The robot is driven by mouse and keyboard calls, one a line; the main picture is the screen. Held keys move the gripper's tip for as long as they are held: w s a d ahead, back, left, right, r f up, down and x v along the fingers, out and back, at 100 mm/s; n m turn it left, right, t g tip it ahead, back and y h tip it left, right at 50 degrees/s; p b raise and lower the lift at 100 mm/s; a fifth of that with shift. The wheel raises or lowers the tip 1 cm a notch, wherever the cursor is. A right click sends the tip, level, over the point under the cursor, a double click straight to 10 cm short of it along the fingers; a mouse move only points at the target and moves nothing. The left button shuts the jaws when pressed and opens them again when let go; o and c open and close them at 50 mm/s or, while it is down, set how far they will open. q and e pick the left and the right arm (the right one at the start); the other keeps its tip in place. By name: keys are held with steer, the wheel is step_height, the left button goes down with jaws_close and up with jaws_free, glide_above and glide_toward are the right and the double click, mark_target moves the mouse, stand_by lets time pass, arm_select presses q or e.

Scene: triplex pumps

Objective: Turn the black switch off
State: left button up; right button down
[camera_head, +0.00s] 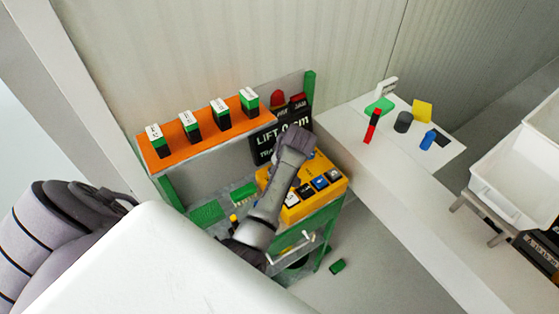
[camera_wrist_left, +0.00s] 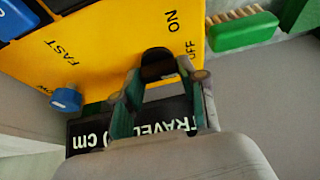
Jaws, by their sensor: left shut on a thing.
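A yellow control panel (camera_head: 330,186) sits on the green-framed stand and fills much of the left wrist view (camera_wrist_left: 110,60). The black switch (camera_wrist_left: 157,62) is a dark knob near the panel's edge, beside the printed words ON and OFF. My left gripper (camera_wrist_left: 160,78) has its two fingers on either side of the switch and is shut on it. Its exact angle is hard to tell, since the fingers cover part of it. In the head view my left arm reaches over the panel and hides the switch and fingertips. My right gripper is not in view.
A blue knob (camera_wrist_left: 66,99) by SLOW–FAST lettering is near the gripper. A black LIFT display (camera_head: 265,142) stands behind the panel, below an orange shelf (camera_head: 160,158) with several green-black boxes. A green brush (camera_wrist_left: 243,31) lies beside the panel. A white table (camera_head: 350,120) is to the right.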

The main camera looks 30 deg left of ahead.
arm_select(q)
steer(key=shift+r, duration=0.15)
stand_by(0.3)
steer(key=o, duration=0.9)
steer(key=shift+c, duration=0.2)
steer(key=v, duration=0.7)
steer(key=shift+d, duration=0.15)
steer(key=shift+r, duration=0.15)
